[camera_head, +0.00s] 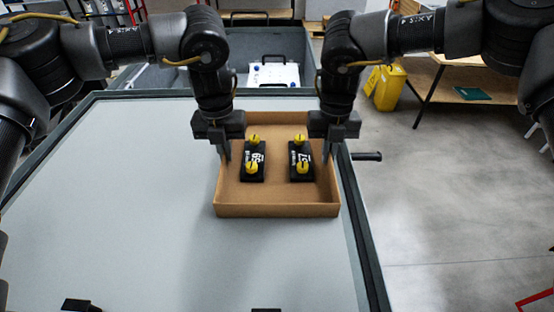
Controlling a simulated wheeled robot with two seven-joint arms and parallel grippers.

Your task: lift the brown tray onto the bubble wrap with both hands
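The brown tray (277,210) is an open, shallow box near the right edge of the grey table. Two black parts with yellow knobs, one on the left (253,162) and one on the right (301,162), stand inside it. My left gripper (224,155) points down at the tray's left wall. My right gripper (329,155) points down at its right wall. The fingers look close to the walls, but I cannot tell whether they grip them. The arms hide parts of the tray's side walls and back corners. I cannot clearly make out any bubble wrap.
The table (120,200) is clear to the left and in front of the tray. Behind it stands a grey crate (165,78) holding a white object with blue spots (273,74). A black handle (367,156) sticks out at the table's right edge. A yellow bin (386,88) stands further back.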

